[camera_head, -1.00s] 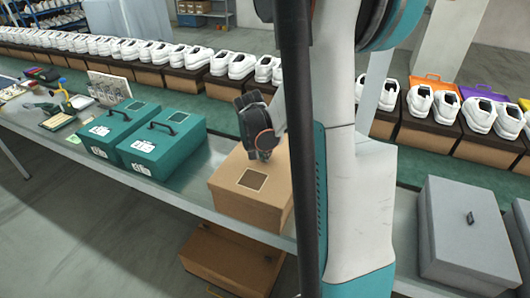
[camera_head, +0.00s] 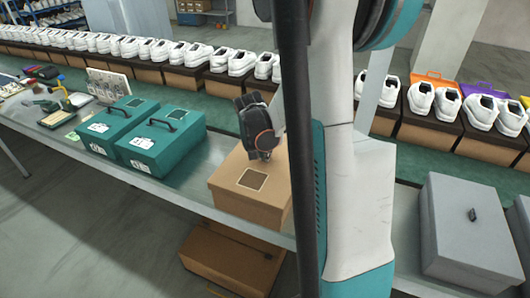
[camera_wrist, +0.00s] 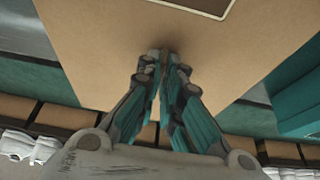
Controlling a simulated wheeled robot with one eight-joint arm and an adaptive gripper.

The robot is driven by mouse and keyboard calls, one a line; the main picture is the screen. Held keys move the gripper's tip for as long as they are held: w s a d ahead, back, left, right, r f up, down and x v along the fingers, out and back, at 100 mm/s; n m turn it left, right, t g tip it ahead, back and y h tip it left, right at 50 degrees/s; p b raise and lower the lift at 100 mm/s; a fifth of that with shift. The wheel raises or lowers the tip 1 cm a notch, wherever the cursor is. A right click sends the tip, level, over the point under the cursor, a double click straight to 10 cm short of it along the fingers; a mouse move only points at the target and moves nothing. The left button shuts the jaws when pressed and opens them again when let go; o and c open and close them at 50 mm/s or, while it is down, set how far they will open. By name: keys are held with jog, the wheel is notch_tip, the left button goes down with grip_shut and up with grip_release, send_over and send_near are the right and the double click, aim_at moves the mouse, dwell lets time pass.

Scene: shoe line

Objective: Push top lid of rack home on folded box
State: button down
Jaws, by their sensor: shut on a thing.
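A tan cardboard box (camera_head: 236,207) stands on the metal table, its top lid (camera_head: 225,176) lying over it with a dark square label. The lid looks down flat; I cannot tell whether any gap is left at its edges. My gripper (camera_head: 263,157) points down at the far part of the lid. In the wrist view, my gripper's fingertips (camera_wrist: 163,54) are close together at the lid (camera_wrist: 100,50), with a dark spot between them. The jaws are shut on the lid there. My arm hides the box's right side.
Two teal boxes (camera_head: 160,148) with black handles stand left of the tan box. A grey box (camera_head: 470,235) with a knob stands at the right. Another brown box (camera_head: 225,258) lies below the table. White shoes on boxes line the conveyor behind.

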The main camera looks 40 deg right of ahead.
jog(key=c, duration=1.7)
grip_release()
jog(key=shift+r, duration=0.1)
jog(key=v, duration=1.2)
jog(key=shift+s+a, duration=0.1)
